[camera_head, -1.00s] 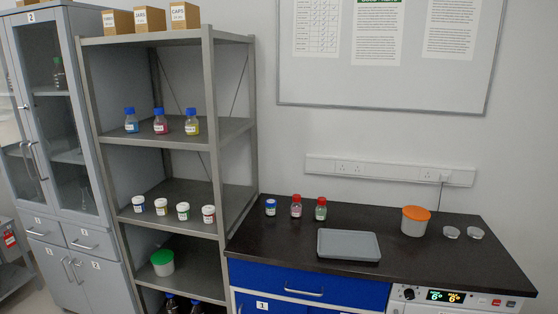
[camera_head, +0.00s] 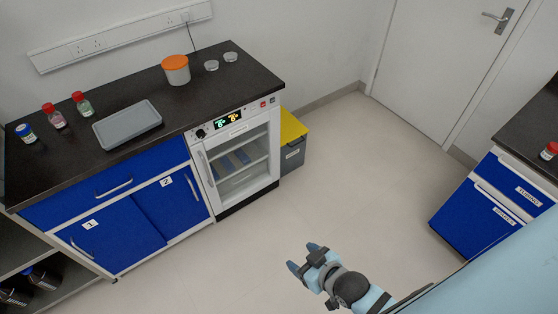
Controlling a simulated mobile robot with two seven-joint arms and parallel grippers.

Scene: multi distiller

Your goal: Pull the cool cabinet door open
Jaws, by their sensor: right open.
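The cool cabinet (camera_head: 240,162) is a white unit under the right end of the dark bench. Its glass door is closed and shows shelves inside. A white vertical handle (camera_head: 207,167) runs along the door's left edge. A panel with a lit display (camera_head: 228,120) and a black knob sits above the door. My right gripper (camera_head: 301,257) is open and empty, over the floor in front of and to the right of the cabinet, well apart from it. My left gripper is out of view.
Blue cupboards (camera_head: 115,226) stand left of the cabinet. A grey bin with a yellow lid (camera_head: 292,131) stands close on its right. Blue drawers (camera_head: 477,220) stand at the far right. The floor (camera_head: 350,170) between is clear. The bench holds a grey tray (camera_head: 128,124) and an orange-lidded tub (camera_head: 176,71).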

